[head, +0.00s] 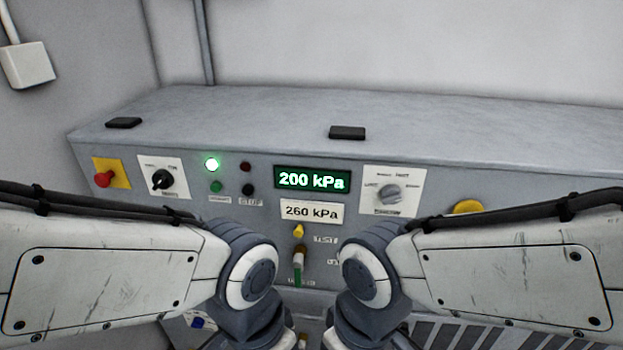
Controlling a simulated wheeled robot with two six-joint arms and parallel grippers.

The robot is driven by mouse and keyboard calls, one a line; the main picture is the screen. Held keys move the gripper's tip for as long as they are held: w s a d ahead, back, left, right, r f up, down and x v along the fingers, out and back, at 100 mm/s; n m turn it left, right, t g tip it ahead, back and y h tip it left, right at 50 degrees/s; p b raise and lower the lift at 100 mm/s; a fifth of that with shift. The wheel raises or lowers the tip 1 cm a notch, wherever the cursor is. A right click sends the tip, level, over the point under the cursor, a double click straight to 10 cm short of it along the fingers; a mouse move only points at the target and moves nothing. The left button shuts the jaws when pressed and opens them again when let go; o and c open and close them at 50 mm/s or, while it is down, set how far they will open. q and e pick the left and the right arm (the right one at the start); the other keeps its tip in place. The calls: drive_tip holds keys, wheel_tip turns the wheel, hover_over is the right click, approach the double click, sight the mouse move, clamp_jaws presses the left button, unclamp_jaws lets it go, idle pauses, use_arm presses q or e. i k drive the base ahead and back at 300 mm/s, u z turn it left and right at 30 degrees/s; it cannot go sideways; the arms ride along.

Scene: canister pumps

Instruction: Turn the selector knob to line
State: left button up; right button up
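Two rotary knobs show on the grey panel in the head view. A grey knob (388,193) sits on a white plate (407,178) right of the green display, with small labels to its left, above and to its right. A black knob (162,180) with a white pointer mark sits on another white plate (176,164) at the left. The labels are too blurred to read surely, so I cannot tell which knob has a line position. My two arms reach in low from both sides, apart from both knobs. Neither gripper is visible.
A red button (104,180), a lit green lamp (212,163) and a display (312,180) reading 200 kPa are on the panel. Below are a 260 kPa plate (312,213), a yellow part (298,231) and a green-tipped lever (297,265). My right forearm partly covers a yellow knob (467,207).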

sight(391, 195)
drive_tip(key=k, duration=0.5)
drive_tip(key=z, duration=2.25)
drive_tip(key=i, duration=1.5)
drive_tip(key=u, duration=2.45)
